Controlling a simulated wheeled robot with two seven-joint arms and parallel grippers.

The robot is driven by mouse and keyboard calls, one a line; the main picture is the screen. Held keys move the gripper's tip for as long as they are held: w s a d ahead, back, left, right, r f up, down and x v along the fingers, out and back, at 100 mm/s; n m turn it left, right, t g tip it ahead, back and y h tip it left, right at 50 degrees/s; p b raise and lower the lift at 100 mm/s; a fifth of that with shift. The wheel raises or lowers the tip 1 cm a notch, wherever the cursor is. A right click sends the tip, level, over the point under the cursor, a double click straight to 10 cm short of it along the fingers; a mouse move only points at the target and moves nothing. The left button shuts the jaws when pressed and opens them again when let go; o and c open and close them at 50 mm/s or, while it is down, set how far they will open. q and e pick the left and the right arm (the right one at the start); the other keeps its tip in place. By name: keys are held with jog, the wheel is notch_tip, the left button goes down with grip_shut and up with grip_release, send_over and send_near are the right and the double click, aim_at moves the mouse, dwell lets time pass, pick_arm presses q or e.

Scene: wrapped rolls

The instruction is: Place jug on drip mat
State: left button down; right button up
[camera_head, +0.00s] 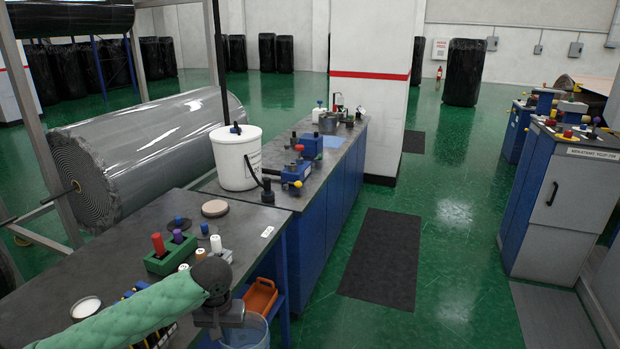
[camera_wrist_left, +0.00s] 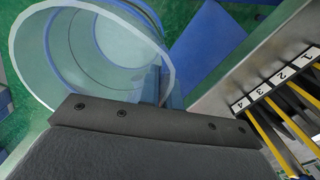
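A clear bluish jug (camera_head: 247,333) is at the bottom of the head view, beside the near bench's edge and partly cut off. In the left wrist view the jug (camera_wrist_left: 90,50) shows its open round mouth, and I can see down inside it. My left gripper (camera_head: 222,318) is right at the jug's rim, on an arm with a green padded sleeve. A blue flat patch (camera_head: 333,141) on the far counter may be the drip mat; a brown round disc (camera_head: 214,208) lies on the near bench.
A green block with colored pegs (camera_head: 170,257) stands on the near bench close to my arm. A white bucket (camera_head: 237,158) and a blue device (camera_head: 295,174) stand on the counter beyond. An orange bin (camera_head: 261,297) is low beside the bench.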

jog(key=shift+w+a+r, duration=0.15)
jog(key=shift+w+a, duration=0.2)
jog(key=shift+a, duration=0.1)
jog(key=shift+d, duration=0.1)
